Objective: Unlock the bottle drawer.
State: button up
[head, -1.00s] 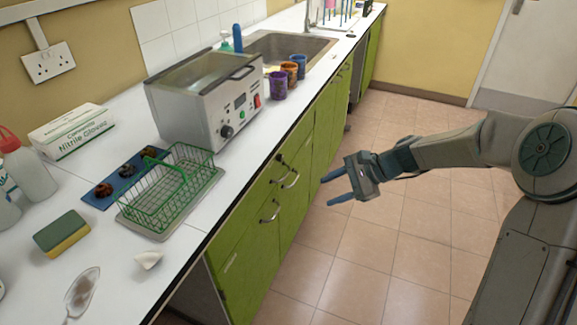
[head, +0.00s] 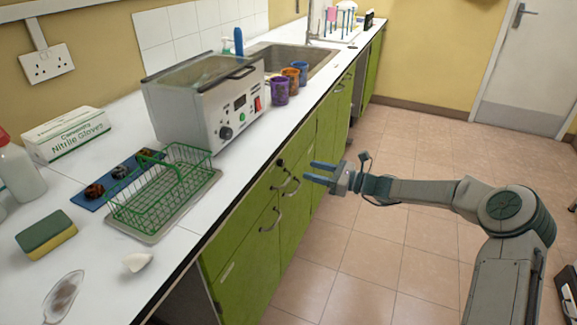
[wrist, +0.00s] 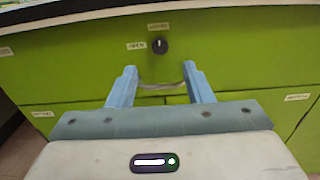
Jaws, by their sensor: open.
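The green bottle drawer (wrist: 75,65) fills much of the wrist view, below the counter edge. A round dark lock knob (wrist: 160,46) with a light mark sits on its front, with small labels beside and above it. A curved metal handle (wrist: 162,86) lies below the knob, partly behind my fingers. In the head view the knob (head: 281,162) shows as a small dark spot near the top of the cabinet front. My gripper (wrist: 158,85) is open and empty, its blue fingers pointing at the drawer front, below the knob. In the head view my gripper (head: 314,173) is right of the handles.
The white counter (head: 200,215) overhangs the green cabinets. On it stand a water bath (head: 205,115), a green wire basket (head: 160,200), several coloured cups (head: 290,80) and a sponge (head: 46,235).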

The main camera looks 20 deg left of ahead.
aim_at(284, 163)
jog(key=a, duration=0.9)
jog(key=shift+w+b, duration=0.3)
jog(key=c, duration=1)
